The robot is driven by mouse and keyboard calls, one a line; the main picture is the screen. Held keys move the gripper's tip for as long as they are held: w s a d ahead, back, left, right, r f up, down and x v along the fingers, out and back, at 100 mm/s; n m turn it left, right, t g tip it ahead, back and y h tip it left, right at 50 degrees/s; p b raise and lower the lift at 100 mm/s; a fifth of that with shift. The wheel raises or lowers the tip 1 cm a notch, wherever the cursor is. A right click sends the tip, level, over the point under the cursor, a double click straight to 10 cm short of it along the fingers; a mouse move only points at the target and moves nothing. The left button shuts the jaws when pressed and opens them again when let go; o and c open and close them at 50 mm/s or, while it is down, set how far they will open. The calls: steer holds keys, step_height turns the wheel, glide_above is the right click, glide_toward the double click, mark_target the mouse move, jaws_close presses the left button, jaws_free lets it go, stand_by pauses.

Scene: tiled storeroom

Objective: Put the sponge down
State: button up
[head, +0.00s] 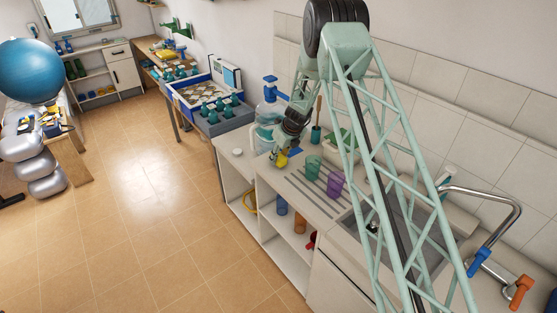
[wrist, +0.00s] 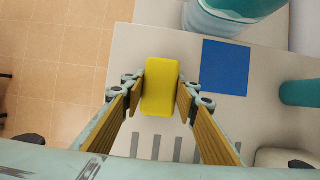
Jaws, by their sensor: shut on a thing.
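A yellow sponge (wrist: 161,86) is held between the two fingers of my gripper (wrist: 160,92) in the wrist view. The gripper is shut on it from both sides. In the head view, the sponge (head: 281,160) shows small below my gripper (head: 284,150), over the far part of the white counter (head: 262,177). I cannot tell whether the sponge touches the counter. A flat blue square (wrist: 225,67) lies on the counter to the right of the sponge in the wrist view, apart from it.
A large water bottle (head: 268,112) stands behind my gripper. A green cup (head: 312,167) and a purple cup (head: 334,183) stand nearer on the counter, by the grooved drainer. A dark teal container (head: 316,134) stands to the right. The counter's left edge drops to the tiled floor.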

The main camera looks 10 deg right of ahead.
steer(key=shift+f, duration=0.55)
steer(key=shift+f, duration=0.1)
steer(key=o, duration=0.9)
steer(key=shift+r, duration=0.25)
steer(key=v, duration=1.2)
stand_by(0.6)
